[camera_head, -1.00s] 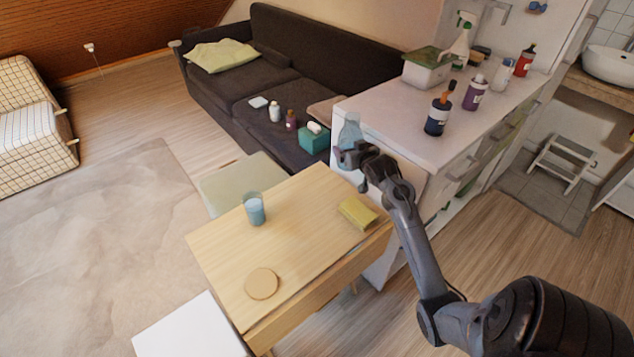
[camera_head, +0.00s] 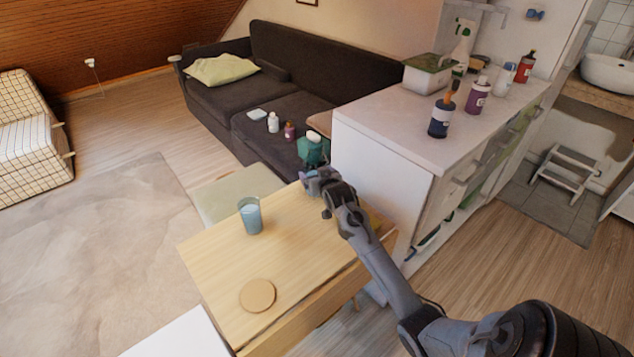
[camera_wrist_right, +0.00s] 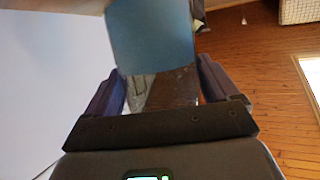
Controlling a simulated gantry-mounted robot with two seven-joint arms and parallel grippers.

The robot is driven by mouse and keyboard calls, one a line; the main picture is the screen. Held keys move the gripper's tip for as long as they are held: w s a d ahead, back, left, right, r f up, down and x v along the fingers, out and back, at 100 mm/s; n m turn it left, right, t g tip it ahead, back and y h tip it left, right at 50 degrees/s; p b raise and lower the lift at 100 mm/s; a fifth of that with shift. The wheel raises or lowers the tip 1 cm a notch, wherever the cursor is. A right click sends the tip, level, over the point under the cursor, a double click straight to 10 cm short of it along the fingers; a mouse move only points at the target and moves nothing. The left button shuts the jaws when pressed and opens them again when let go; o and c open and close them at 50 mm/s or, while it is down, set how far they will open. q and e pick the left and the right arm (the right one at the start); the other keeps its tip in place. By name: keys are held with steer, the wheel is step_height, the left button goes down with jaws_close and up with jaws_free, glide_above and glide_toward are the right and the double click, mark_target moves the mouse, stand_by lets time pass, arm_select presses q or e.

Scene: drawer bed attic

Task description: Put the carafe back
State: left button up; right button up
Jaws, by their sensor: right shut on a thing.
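The carafe (camera_wrist_right: 150,38) is a translucent blue vessel; in the right wrist view it is between the two fingers. My right gripper (camera_head: 313,181) is shut on it, above the far right end of the wooden table (camera_head: 215,265). In the head view the carafe overlaps the teal tissue box and its outline is hard to make out. A round wooden coaster (camera_head: 258,295) lies bare at the table's near end. My left gripper is not in view.
A blue glass (camera_head: 250,216) stands on the table's left side. A yellow sponge (camera_head: 376,222) is partly hidden behind my right arm. The white counter (camera_head: 385,125) rises to the right, with several bottles. The table's middle is clear.

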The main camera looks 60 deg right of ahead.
steer(key=shift+f, duration=0.75)
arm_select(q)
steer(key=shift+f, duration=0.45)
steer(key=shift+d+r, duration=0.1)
arm_select(e)
steer(key=o, duration=1)
steer(key=shift+f, duration=0.15)
steer(key=shift+s+a+r, duration=0.1)
steer(key=shift+a+r, duration=0.05)
steer(key=shift+r, duration=0.2)
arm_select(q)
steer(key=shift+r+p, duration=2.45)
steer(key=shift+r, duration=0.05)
arm_select(e)
steer(key=shift+v, duration=5.8)
